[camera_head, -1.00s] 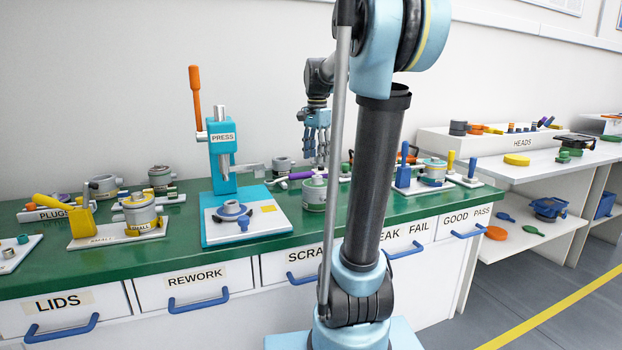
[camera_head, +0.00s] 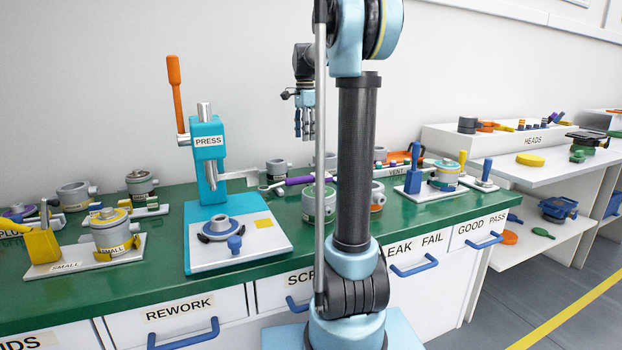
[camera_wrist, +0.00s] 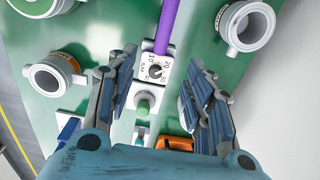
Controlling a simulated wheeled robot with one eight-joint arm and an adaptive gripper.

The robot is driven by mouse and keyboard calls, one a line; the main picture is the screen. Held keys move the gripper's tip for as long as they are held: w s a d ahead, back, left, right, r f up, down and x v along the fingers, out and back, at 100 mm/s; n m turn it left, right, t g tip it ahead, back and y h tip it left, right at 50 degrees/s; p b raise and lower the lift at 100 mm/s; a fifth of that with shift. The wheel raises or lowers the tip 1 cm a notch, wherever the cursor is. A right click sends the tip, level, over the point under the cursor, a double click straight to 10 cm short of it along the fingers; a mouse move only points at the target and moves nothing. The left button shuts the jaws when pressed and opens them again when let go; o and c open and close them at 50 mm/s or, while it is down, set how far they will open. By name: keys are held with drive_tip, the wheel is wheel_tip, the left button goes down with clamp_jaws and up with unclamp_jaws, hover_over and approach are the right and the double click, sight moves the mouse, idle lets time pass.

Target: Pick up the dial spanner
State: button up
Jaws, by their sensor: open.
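The dial spanner shows in the wrist view as a purple handle (camera_wrist: 168,25) joined to a pale square dial head (camera_wrist: 153,72) with numbers and a dark pointer. In the head view its purple handle (camera_head: 299,181) lies on the green bench behind a grey-green cup, and my arm hides its right part. My gripper (camera_head: 306,138) is open and points down, apart from the spanner and above the bench. In the wrist view my open fingers (camera_wrist: 162,98) lie either side of the dial head, with nothing held between them.
Ringed cups stand near the spanner, such as a white one (camera_wrist: 246,26) and an orange-banded one (camera_wrist: 55,76). A green-topped fitting (camera_wrist: 145,102) and an orange part (camera_wrist: 176,144) lie near the dial. The blue press (camera_head: 208,155) stands left on the bench (camera_head: 150,265).

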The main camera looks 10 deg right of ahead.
approach(295, 182)
drive_tip(key=d+f, duration=0.1)
drive_tip(key=f, duration=0.1)
drive_tip(key=w+d+f, duration=0.1)
drive_tip(key=d+f, duration=0.1)
drive_tip(key=f, duration=0.1)
drive_tip(key=w+d+f, duration=0.1)
drive_tip(key=f, duration=0.2)
drive_tip(key=shift+w+d+f, duration=0.2)
drive_tip(key=shift+w, duration=0.05)
clamp_jaws()
